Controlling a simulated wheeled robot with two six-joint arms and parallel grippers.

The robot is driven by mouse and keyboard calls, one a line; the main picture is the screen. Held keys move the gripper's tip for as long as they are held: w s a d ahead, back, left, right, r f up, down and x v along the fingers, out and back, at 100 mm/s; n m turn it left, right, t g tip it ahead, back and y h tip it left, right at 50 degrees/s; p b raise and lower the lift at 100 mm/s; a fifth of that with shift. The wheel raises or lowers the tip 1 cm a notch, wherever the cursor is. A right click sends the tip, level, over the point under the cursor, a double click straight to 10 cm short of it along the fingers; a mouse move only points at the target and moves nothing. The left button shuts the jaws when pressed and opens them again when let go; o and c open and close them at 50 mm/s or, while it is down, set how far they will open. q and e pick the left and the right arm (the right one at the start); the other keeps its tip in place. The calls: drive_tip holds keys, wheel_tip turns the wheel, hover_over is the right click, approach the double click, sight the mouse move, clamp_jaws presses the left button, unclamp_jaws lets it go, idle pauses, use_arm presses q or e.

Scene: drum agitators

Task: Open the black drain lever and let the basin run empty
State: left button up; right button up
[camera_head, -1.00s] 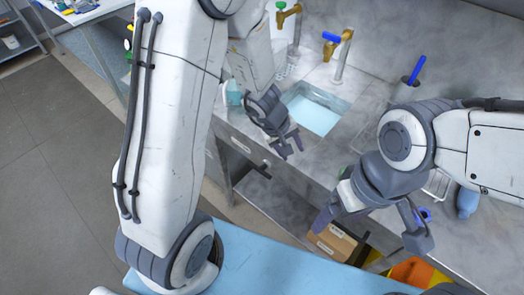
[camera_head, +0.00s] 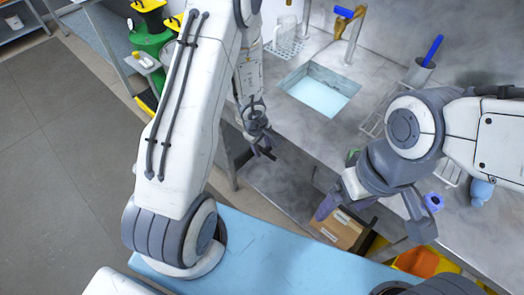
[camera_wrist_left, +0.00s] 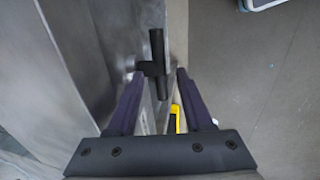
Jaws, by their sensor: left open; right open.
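The black drain lever (camera_wrist_left: 157,66) shows in the left wrist view, on the metal front of the counter. It lies between the tips of my left gripper (camera_wrist_left: 160,75), with a visible gap to each finger. In the head view my left gripper (camera_head: 264,148) is open in front of the counter, below the basin (camera_head: 345,84); I cannot make out the lever there. The basin holds pale blue water. My right gripper (camera_head: 376,217) is open and empty over the counter's front edge at the right.
A cardboard box (camera_head: 340,230) sits below the counter. A yellow object (camera_wrist_left: 176,118) is low in the wrist view.

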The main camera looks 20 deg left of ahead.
use_arm(q)
drive_tip(key=shift+w+f, duration=0.1)
drive_tip(key=shift+f, duration=0.25)
clamp_jaws()
drive_tip(key=shift+r, duration=0.1)
